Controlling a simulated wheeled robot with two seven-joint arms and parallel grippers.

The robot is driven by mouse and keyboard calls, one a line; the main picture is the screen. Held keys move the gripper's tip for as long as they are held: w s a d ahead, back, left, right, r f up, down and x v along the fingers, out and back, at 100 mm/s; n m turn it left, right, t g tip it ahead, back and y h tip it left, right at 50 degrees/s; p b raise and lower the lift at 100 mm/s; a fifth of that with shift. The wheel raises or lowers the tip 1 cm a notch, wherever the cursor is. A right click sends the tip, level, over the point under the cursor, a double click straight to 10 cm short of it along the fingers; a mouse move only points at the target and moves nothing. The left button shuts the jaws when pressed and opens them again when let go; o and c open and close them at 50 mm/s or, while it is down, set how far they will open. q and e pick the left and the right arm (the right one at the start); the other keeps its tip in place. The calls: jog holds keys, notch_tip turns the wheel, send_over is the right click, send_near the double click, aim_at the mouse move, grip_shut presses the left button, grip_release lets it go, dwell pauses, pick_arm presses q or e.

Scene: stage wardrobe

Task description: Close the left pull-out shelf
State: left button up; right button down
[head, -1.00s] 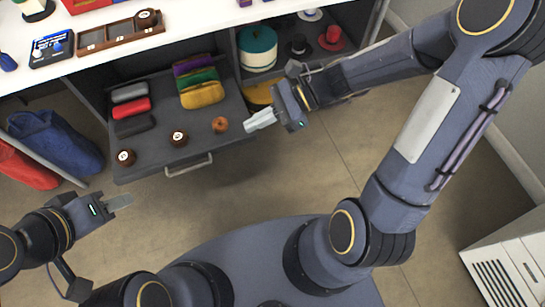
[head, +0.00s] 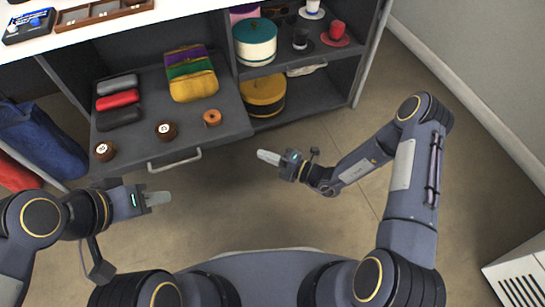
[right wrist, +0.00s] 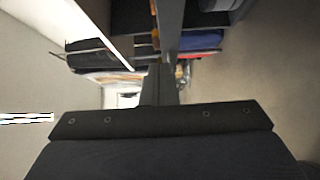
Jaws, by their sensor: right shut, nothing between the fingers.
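The left pull-out shelf (head: 226,119) stands pulled out from the dark cabinet in the head view, with a pale bar handle (head: 175,160) on its front. On it lie grey, red and black cases, a stack of purple, green and yellow pouches (head: 192,74), and several small round brown items (head: 166,130). My right gripper (head: 268,157) is shut and empty, to the right of the handle and apart from it. It also shows in the right wrist view (right wrist: 160,85). My left gripper (head: 158,198) is below the shelf front in the picture, apart from the handle; its fingers look together, but I cannot be sure.
The right compartments hold a teal round box (head: 255,45), a yellow round box (head: 263,94) and small hats (head: 335,32). Blue and red bags (head: 38,140) hang at the left. A white unit (head: 518,278) stands at lower right. Floor before the cabinet is clear.

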aim_at(233, 134)
jog(key=w+a+b, duration=0.3)
jog(key=w+a, duration=0.3)
jog(key=shift+a+f, duration=0.1)
jog(key=shift+f, duration=0.05)
jog(key=shift+w+a, duration=0.15)
jog(key=shift+w, duration=0.25)
